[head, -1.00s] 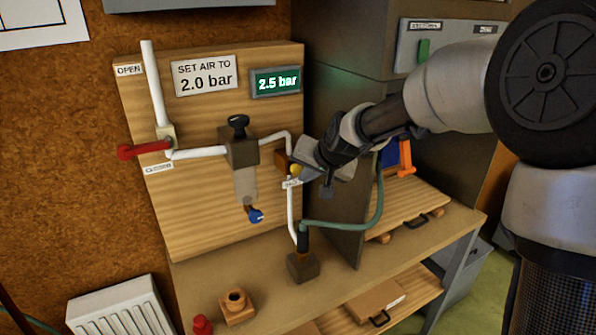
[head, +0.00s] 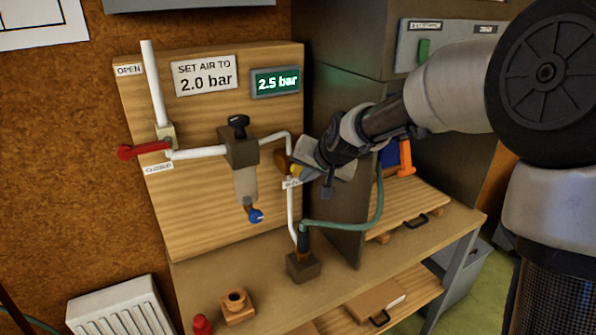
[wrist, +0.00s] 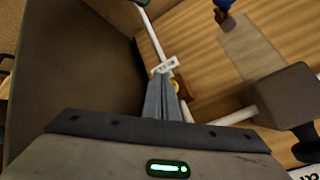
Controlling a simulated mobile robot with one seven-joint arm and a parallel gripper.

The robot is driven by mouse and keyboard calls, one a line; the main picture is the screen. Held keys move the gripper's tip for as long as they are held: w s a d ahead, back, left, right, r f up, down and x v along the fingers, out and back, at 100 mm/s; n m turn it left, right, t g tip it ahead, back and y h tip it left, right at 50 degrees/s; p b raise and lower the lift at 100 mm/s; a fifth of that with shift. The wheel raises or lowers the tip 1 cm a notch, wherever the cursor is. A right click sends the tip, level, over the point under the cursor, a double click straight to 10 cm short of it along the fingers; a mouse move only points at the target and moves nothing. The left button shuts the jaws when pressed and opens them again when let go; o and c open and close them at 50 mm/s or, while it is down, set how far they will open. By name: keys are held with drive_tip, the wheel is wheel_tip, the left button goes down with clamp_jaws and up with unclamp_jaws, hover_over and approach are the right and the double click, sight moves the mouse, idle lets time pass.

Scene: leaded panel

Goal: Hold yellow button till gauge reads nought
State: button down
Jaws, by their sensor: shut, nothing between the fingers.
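The yellow button (head: 295,170) sits on the pipework at the right side of the wooden panel, partly hidden by my gripper (head: 302,171). In the wrist view the button (wrist: 176,87) shows as a small yellow patch just right of my shut, empty fingers (wrist: 163,76). The fingertips are at the button; I cannot tell whether they touch or press it. The green gauge display (head: 276,82) reads 2.5 bar. The sign (head: 206,76) beside it says "SET AIR TO 2.0 bar".
A red-handled valve (head: 145,150) is at the panel's left. A regulator with a black knob (head: 238,122) stands mid-panel, with a blue drain tap (head: 256,215) below. A green hose (head: 345,226) loops below my arm. A dark cabinet (head: 335,100) stands right of the panel.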

drive_tip(key=shift+w+a, duration=0.1)
idle(0.3)
drive_tip(key=shift+w+a, duration=0.15)
drive_tip(key=shift+w, duration=0.1)
drive_tip(key=shift+w+a, duration=0.3)
drive_tip(key=shift+w, duration=0.2)
idle(1.8)
drive_tip(key=shift+s, duration=0.1)
idle(1.9)
drive_tip(key=shift+s+d+b, duration=0.5)
drive_tip(key=shift+s+b, duration=0.1)
drive_tip(key=shift+s, duration=0.15)
drive_tip(key=s+d+b, duration=0.1)
drive_tip(key=s, duration=0.1)
drive_tip(key=s+d+b, duration=0.1)
drive_tip(key=s+b, duration=0.1)
drive_tip(key=shift+d, duration=0.4)
drive_tip(key=shift+s, duration=0.15)
